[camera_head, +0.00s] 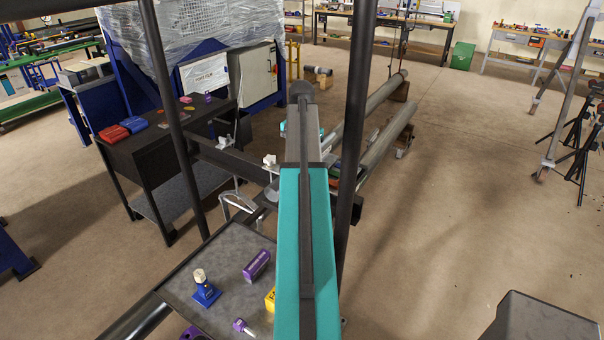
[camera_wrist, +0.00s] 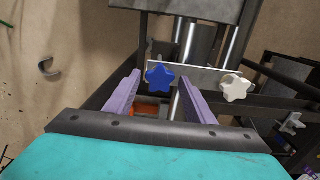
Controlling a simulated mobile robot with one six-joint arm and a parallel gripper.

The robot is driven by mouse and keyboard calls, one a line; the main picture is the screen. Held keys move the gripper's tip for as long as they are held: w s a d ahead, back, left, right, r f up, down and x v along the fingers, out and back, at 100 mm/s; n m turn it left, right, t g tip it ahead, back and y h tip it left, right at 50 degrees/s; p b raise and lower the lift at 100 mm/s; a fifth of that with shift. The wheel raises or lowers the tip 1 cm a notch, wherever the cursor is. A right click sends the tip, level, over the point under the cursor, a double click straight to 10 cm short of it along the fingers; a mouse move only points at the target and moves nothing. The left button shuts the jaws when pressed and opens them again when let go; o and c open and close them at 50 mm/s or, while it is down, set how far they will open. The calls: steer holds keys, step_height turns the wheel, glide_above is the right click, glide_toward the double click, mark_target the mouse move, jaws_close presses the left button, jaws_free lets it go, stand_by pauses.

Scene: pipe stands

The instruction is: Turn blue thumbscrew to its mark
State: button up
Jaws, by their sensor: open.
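The blue thumbscrew (camera_wrist: 160,78), a star-shaped knob, sits on a pale metal plate (camera_wrist: 202,74) in the wrist view. A white star-shaped thumbscrew (camera_wrist: 235,88) is on the same plate, to its right. My gripper (camera_wrist: 159,84) is open, with one purple finger at the left and one at the right of the blue thumbscrew as seen. I cannot tell whether either finger touches it or how deep they reach. I cannot make out a mark by the blue thumbscrew. In the head view my turquoise arm runs up the middle, and the blue thumbscrew cannot be made out there.
Dark upright posts (camera_head: 352,140) stand close on both sides of my arm in the head view. A grey tray table (camera_head: 225,255) at the bottom holds a purple block (camera_head: 257,265) and a blue stand (camera_head: 206,295).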

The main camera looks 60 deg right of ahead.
steer(key=shift+r, duration=2.75)
steer(key=shift+a, duration=0.1)
steer(key=shift+r, duration=0.1)
